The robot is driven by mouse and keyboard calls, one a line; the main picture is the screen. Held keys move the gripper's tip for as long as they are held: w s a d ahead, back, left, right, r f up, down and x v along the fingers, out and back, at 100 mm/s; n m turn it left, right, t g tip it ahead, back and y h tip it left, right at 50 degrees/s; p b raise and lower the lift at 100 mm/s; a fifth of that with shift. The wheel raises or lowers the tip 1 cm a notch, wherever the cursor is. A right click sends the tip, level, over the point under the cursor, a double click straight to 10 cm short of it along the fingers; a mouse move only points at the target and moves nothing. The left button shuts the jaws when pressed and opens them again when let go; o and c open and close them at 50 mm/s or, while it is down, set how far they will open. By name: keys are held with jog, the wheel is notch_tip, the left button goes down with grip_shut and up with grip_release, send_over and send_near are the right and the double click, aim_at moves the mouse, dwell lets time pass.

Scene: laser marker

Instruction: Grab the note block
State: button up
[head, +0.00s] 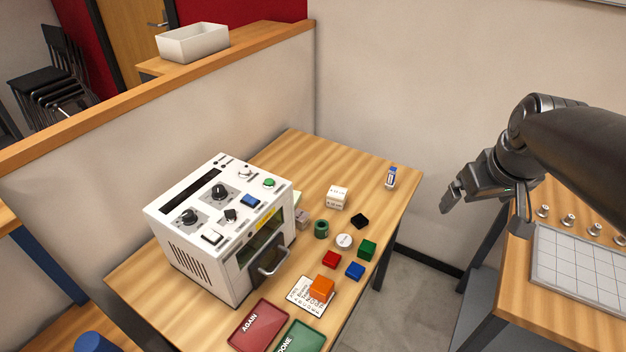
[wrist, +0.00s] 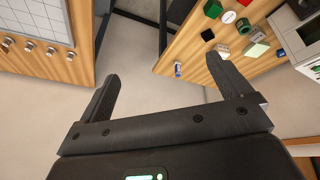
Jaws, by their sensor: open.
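A pale yellow-green block, which looks like the note block (wrist: 258,50), stands on the wooden table by the white machine in the wrist view. In the head view only a sliver of the note block (head: 297,197) shows behind the machine's right side. A white block with printed lines (head: 337,197) stands nearer the table's right side; it also shows in the wrist view (wrist: 222,50). My gripper (head: 487,208) is open and empty, in the air right of the table. In the wrist view its fingers (wrist: 161,72) are wide apart over the floor gap, far from the note block.
The white machine (head: 218,228) is a tall obstacle beside the note block. Coloured cubes lie in front. A second table (head: 545,320) carries a gridded plate.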

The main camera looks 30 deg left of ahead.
jog(key=w+a+f+n+g+y, duration=0.1)
jog(key=w+a+f+n, duration=0.3)
jog(key=a, duration=0.7)
jog(key=w+a+f+n+g+y, duration=0.15)
jog(key=w+a+f, duration=0.3)
jog(key=a, duration=0.55)
jog(key=w+a+f+n+g+y, duration=0.1)
jog(key=w+a+f+n, duration=0.4)
jog(key=a, duration=0.6)
jog(key=shift+n+g+y, duration=0.65)
jog(key=shift+n+g, duration=0.3)
jog(key=a+x, duration=0.1)
jog(key=x, duration=0.5)
jog(key=a+r+x, duration=0.1)
jog(key=x, duration=0.6)
jog(key=a+r+x, duration=0.1)
jog(key=x, duration=0.5)
jog(key=shift+s+a+f, duration=0.15)
jog(key=shift+s+a, duration=0.05)
jog(key=shift+a, duration=0.2)
jog(key=x, duration=0.5)
jog(key=shift+s+a, duration=0.2)
jog(key=shift+c, duration=0.2)
jog(key=c, duration=1)
